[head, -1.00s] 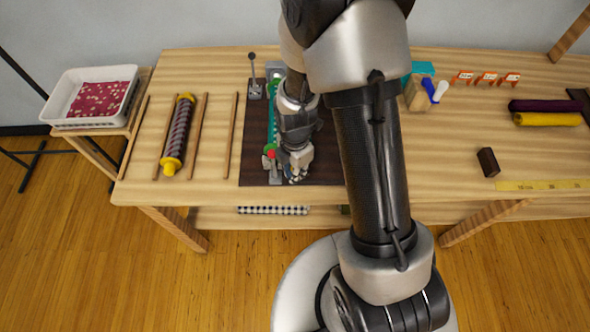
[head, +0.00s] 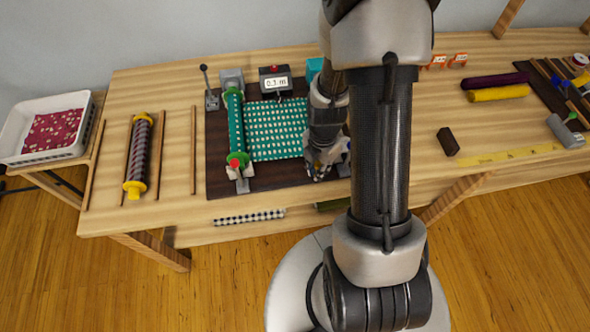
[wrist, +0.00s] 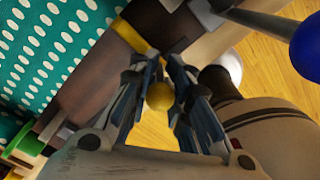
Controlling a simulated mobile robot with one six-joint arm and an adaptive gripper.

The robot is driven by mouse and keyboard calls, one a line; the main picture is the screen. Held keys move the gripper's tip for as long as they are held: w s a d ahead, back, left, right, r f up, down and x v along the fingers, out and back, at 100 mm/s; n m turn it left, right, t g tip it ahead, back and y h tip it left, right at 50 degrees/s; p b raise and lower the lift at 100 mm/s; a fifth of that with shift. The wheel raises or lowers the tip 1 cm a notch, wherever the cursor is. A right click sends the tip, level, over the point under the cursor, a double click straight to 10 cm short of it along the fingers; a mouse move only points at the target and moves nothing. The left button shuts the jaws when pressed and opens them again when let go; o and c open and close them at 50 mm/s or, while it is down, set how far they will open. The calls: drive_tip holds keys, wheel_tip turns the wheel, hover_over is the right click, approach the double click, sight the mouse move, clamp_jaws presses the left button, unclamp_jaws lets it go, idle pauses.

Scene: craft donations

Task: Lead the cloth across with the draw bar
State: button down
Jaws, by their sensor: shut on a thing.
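The teal cloth with white dots (head: 278,132) lies drawn out flat from its roll (head: 235,120) towards my gripper (head: 320,172). It also shows at the left of the wrist view (wrist: 40,50). My gripper (wrist: 160,98) is shut on the yellow knob (wrist: 158,96), which appears to be the end of the draw bar. The rest of the bar is hard to make out, and my arm hides the cloth's leading edge in the head view. The roll has a red end knob and lies on the dark mat (head: 265,180).
A counter box (head: 275,82) reading about 0.3 m and a lever (head: 209,90) stand behind the cloth. A blue ball on a grey rod (wrist: 305,45) is close right of the gripper. Further right are a dark block (head: 448,142) and a yellow rule (head: 500,155).

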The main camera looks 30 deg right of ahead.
drive_tip(key=shift+s+d, duration=0.25)
drive_tip(key=shift+d, duration=0.5)
drive_tip(key=shift+s+d, duration=0.2)
drive_tip(key=shift+d, duration=0.55)
drive_tip(key=c, duration=1.6)
unclamp_jaws()
drive_tip(key=shift+d, duration=0.15)
drive_tip(key=shift+c, duration=0.2)
drive_tip(key=shift+o, duration=1.1)
drive_tip(key=shift+w+d+r, duration=0.1)
wheel_tip(320, 180, up, 12)
